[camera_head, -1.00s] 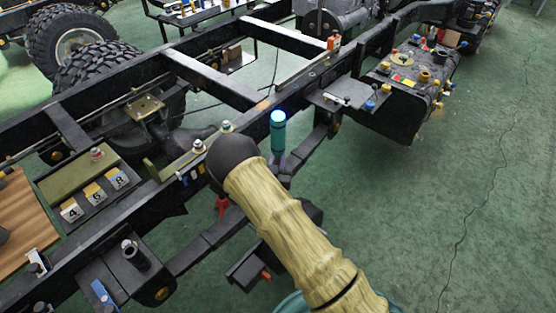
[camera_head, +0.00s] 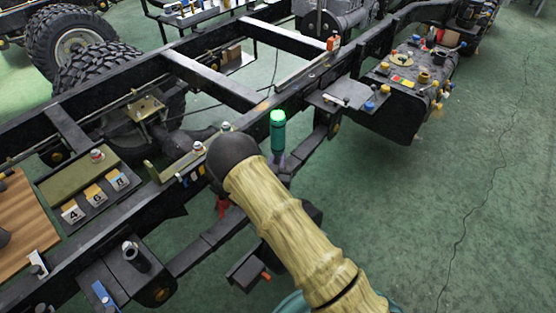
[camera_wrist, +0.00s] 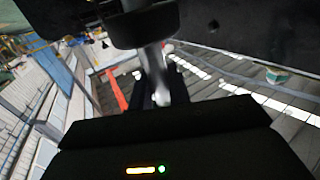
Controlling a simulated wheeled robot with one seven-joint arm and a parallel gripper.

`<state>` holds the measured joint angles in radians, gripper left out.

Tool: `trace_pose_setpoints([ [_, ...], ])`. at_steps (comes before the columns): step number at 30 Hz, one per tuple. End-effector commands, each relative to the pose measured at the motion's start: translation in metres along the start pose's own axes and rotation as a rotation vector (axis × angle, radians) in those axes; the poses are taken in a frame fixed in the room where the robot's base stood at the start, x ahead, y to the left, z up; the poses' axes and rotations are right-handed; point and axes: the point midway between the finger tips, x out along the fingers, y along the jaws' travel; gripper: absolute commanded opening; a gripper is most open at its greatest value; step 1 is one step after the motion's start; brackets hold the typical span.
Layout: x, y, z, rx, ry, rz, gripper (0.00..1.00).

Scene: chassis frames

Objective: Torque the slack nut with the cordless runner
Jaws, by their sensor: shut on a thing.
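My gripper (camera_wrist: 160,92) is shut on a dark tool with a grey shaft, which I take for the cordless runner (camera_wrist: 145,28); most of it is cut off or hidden. In the head view my own arm and dark wrist hide the gripper and the tool, beside the chassis rail (camera_head: 160,190). Nuts on studs with pale and red parts stand on the rail brackets: one left of my wrist (camera_head: 198,147), one behind it (camera_head: 226,127), and one on the olive plate (camera_head: 97,155). I cannot tell which is slack, or whether the tool touches one.
A green cylinder with a glowing top (camera_head: 278,132) stands just right of my wrist. Numbered blocks (camera_head: 95,193) lie at left. A dark tank with several coloured caps (camera_head: 405,85) hangs at right. A red part (camera_head: 222,206) shows under the rail. The green floor at right is clear.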

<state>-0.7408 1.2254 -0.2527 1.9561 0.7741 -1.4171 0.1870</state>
Motion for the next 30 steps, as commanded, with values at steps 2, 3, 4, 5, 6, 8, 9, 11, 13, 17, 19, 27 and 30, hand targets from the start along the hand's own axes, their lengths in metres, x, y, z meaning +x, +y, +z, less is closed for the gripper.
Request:
trace_pose_setpoints([
  [2,0.001,0.000,-0.006,0.002,0.007,0.000,0.00],
  [3,0.001,0.000,-0.008,0.002,0.007,0.000,0.00],
  [4,0.001,0.000,-0.009,0.002,0.008,0.000,0.00],
  [5,0.001,0.000,-0.010,0.003,0.008,0.000,0.00],
  [6,0.001,0.000,-0.011,0.003,0.008,0.000,0.00],
  [8,0.001,0.000,-0.013,0.003,0.009,0.000,0.00],
  [9,0.001,0.000,-0.014,0.003,0.009,0.000,0.00],
  [11,0.001,0.000,-0.016,0.003,0.009,0.000,0.00],
  [13,0.001,0.000,-0.018,0.003,0.009,0.000,0.00],
  [17,0.001,0.000,-0.021,0.003,0.009,0.000,0.00],
  [19,0.001,0.000,-0.022,0.003,0.010,0.000,0.00],
  [27,0.001,0.000,-0.022,0.003,0.010,0.000,0.00],
  [30,0.001,0.000,-0.025,0.004,0.010,0.000,0.00],
])
